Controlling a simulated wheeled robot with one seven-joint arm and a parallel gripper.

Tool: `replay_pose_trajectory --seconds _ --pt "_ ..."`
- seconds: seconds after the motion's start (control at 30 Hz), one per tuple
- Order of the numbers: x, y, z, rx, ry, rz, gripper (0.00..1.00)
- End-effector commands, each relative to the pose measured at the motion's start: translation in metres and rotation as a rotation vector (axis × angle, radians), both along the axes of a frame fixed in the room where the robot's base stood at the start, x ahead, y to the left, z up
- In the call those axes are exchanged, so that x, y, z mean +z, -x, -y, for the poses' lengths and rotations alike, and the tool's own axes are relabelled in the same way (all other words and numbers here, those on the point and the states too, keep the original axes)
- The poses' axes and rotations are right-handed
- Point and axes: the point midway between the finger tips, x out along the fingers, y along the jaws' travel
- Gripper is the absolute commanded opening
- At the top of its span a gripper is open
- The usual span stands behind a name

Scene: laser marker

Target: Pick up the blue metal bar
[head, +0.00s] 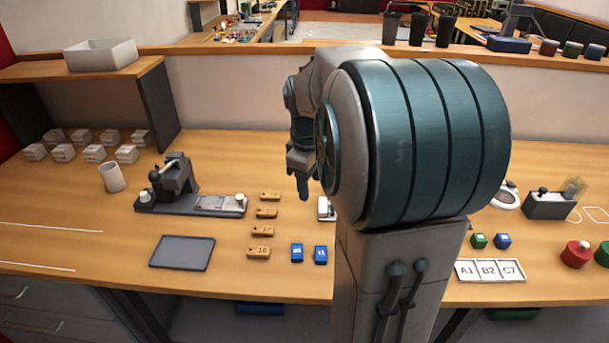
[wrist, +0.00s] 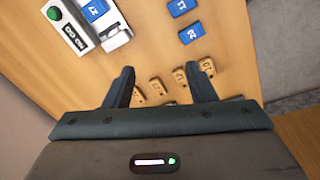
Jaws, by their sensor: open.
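Two blue metal bars with white markings lie side by side on the wooden table, a left one (head: 297,253) and a right one (head: 321,255). In the wrist view, two blue bars lie on the bare wood at the top, an upper one (wrist: 181,6) and a lower one (wrist: 192,34). Another blue piece (wrist: 94,11) sits on a white and grey device (wrist: 84,34) at the upper left. My gripper (head: 302,188) hangs above the table, partly hidden by my arm in the head view. In the wrist view my gripper (wrist: 159,72) is open, with no bar between its fingers.
Several brass tags (head: 264,231) lie in a column left of the blue bars. A dark flat plate (head: 182,253) and a clamp fixture (head: 174,185) stand further left. A labelled white tray (head: 490,270) lies at the right. My arm hides the table's middle.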

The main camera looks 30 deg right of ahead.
Motion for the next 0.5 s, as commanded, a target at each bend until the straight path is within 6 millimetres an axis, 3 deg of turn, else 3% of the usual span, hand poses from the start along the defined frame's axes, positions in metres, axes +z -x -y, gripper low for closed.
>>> replay_pose_trajectory --seconds 0.03,0.23,0.4,0.5 --pt "-0.004 -0.012 0.025 0.047 -0.007 -0.022 0.51" --pt "-0.019 -0.037 0.103 0.262 -0.038 -0.074 0.51" --pt "-0.030 -0.042 0.142 0.370 -0.062 -0.085 0.51" --pt "-0.035 -0.043 0.152 0.400 -0.068 -0.087 0.51"
